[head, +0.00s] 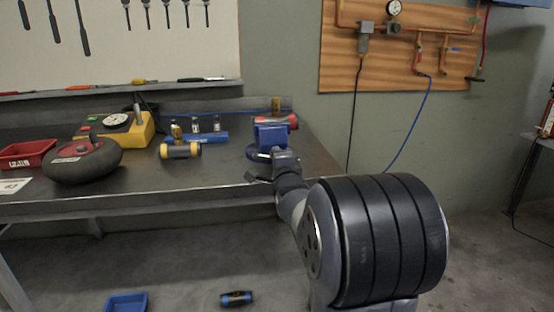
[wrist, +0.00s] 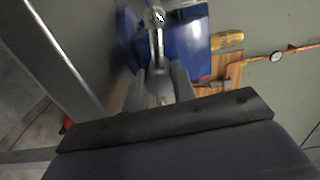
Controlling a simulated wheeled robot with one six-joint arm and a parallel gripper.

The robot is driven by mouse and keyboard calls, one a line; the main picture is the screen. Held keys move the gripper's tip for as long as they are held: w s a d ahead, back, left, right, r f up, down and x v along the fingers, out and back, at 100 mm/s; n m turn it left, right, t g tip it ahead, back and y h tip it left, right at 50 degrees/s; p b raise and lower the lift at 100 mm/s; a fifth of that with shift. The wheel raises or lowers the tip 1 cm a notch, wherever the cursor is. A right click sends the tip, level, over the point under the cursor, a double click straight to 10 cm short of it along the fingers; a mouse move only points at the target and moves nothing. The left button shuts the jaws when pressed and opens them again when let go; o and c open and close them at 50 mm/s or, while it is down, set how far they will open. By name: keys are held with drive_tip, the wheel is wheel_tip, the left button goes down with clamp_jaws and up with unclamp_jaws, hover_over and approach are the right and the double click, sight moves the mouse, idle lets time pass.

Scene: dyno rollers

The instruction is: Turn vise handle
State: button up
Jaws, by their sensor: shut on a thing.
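A blue bench vise (head: 270,132) stands at the right end of the metal workbench (head: 150,193). In the wrist view the vise (wrist: 188,38) fills the upper middle. Its metal handle (wrist: 157,42) hangs from a round screw head, with a rounded end lower down. My gripper (wrist: 162,85) is shut on the handle near that lower end, one finger on each side. In the head view my gripper (head: 262,176) is at the vise's front, by the bench's front edge, and the handle is too small to make out there.
On the bench are a yellow device with a dial (head: 117,122), a dark round wheel (head: 82,160), a red bin (head: 27,154) and a yellow-black cylinder (head: 180,150). A blue bin (head: 127,303) and a blue-black cylinder (head: 236,298) lie on the floor. A wooden pipe board (head: 345,60) hangs behind.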

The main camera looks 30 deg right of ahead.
drive_tip(key=shift+f+m, duration=0.15)
drive_tip(key=shift+m, duration=0.8)
drive_tip(key=shift+f+m, duration=0.1)
drive_tip(key=shift+m, duration=0.85)
drive_tip(key=o, duration=1)
drive_tip(key=shift+s+r, duration=0.1)
drive_tip(key=shift+r, duration=0.1)
drive_tip(key=p+v, duration=0.1)
drive_tip(key=v, duration=0.9)
drive_tip(key=shift+s, duration=0.4)
drive_tip(key=shift+w+a, duration=0.1)
drive_tip(key=x, duration=1)
drive_tip(key=shift+w+b, duration=0.3)
drive_tip(key=shift+w, duration=0.05)
